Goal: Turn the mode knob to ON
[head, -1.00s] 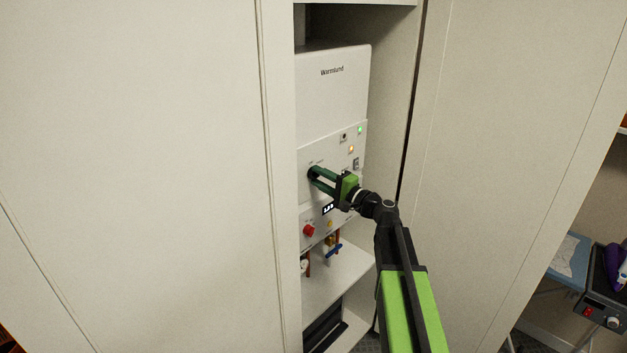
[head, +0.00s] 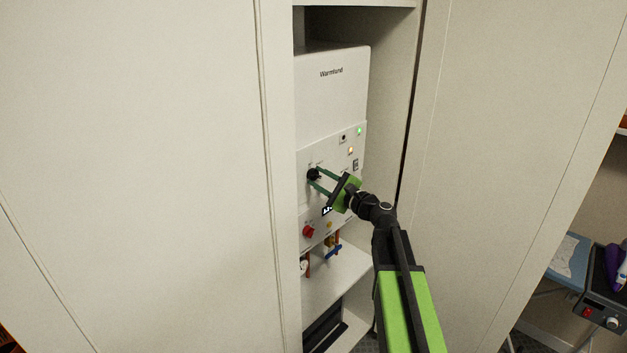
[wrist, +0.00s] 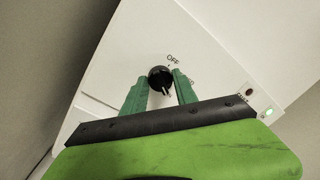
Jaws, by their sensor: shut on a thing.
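The black mode knob (head: 313,174) is on the white front panel of the Warmlund unit (head: 331,95). It also shows in the wrist view (wrist: 160,78), below the printed word OFF; a second label to its right is partly hidden by a finger. My gripper (head: 317,178) is at the knob, its green fingers shut on it from both sides, and the gripper is rolled at a slant. I cannot read the knob's pointer surely. A green lamp (head: 359,131) is lit; the lamp below it (head: 350,150) looks pale, and dark in the wrist view.
The unit stands in a narrow cupboard opening between white panels (head: 140,170). Below the knob are a small display (head: 327,211), a red knob (head: 308,231) and pipes with a blue valve (head: 333,251). A blue board and a dark device (head: 605,290) stand at the right.

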